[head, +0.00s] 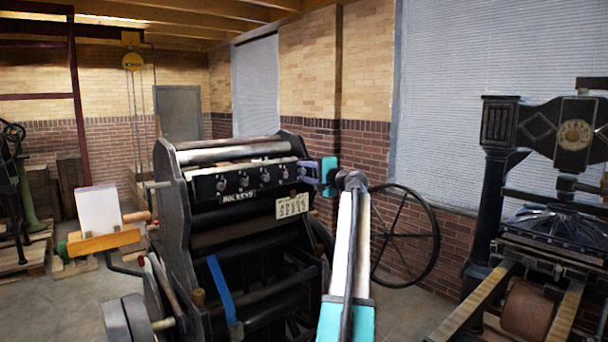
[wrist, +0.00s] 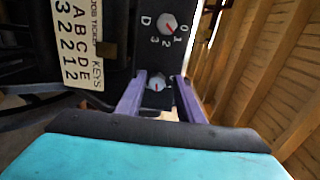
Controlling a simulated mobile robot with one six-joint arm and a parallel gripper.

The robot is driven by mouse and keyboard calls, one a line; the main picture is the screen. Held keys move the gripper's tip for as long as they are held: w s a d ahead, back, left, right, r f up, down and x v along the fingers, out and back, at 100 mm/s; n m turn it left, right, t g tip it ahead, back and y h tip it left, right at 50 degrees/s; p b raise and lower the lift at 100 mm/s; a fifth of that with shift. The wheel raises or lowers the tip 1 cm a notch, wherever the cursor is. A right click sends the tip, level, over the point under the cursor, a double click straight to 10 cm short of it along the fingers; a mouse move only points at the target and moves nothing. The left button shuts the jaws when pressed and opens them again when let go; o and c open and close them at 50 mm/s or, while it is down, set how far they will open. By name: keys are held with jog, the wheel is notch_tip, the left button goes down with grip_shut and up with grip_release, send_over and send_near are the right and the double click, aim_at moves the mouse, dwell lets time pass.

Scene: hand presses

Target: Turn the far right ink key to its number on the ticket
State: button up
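The far right ink key (wrist: 155,84) is a round grey knob with a red mark, low on the black key panel in the wrist view. My gripper (wrist: 161,77) is open, with one purple finger on each side of this knob and gaps showing. The knob's numbers are mostly hidden, so I cannot tell its setting. In the head view my gripper (head: 310,172) covers this key at the panel's right end. The job ticket (wrist: 75,42) gives E as 2; it also hangs below the panel in the head view (head: 292,205).
The D key (wrist: 167,24) sits beside the far right one, with numbers 0 to 3 around it. More keys line the panel (head: 234,188) to the left. A large spoked handwheel (head: 436,236) stands right of my arm. Another press (head: 497,190) stands far right.

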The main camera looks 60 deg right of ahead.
jog(key=shift+s+f, duration=0.1)
jog(key=shift+f, duration=0.05)
jog(key=shift+s, duration=0.1)
jog(key=shift+s+a+b, duration=0.25)
jog(key=shift+s+b, duration=0.05)
jog(key=shift+s, duration=0.3)
jog(key=b+v, duration=0.3)
jog(key=v, duration=0.9)
jog(key=shift+s, duration=0.15)
